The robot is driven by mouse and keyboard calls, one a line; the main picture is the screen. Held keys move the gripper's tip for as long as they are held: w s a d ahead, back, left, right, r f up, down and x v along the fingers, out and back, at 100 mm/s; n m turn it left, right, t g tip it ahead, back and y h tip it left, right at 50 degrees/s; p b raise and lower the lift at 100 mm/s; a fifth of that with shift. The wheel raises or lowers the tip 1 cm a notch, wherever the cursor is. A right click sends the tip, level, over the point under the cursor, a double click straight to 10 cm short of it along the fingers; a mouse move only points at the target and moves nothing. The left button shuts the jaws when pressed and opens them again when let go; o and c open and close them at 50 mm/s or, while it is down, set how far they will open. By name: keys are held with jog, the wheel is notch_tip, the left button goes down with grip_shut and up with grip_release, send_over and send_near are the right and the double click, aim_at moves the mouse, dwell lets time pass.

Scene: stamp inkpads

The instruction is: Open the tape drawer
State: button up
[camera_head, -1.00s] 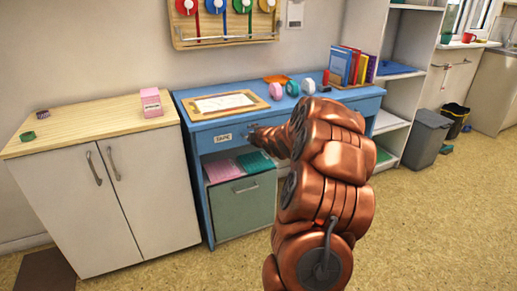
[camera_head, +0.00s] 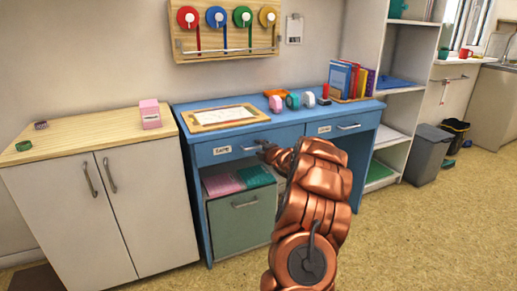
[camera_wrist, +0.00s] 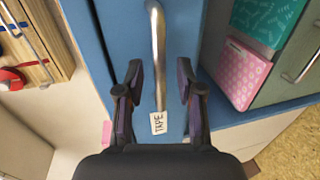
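The tape drawer (camera_head: 213,153) is the left drawer of the blue desk, with a white TAPE label and a silver bar handle. It looks shut, its front flush with the desk. My gripper (camera_head: 264,148) is at the handle's right part and is small in the head view. In the wrist view my gripper (camera_wrist: 159,80) is open, one finger on each side of the handle (camera_wrist: 157,45). There are visible gaps between the fingers and the bar. The TAPE label (camera_wrist: 158,123) shows between the fingers, nearer the palm.
A second labelled drawer (camera_head: 335,129) is to the right. A green-grey cabinet (camera_head: 240,218) with pink and teal items on top stands under the desk. A framed sheet (camera_head: 225,115) and tape rolls (camera_head: 292,101) lie on the desk. The floor (camera_head: 420,240) to the right is clear.

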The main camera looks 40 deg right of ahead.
jog(key=shift+x, duration=0.8)
grip_shut()
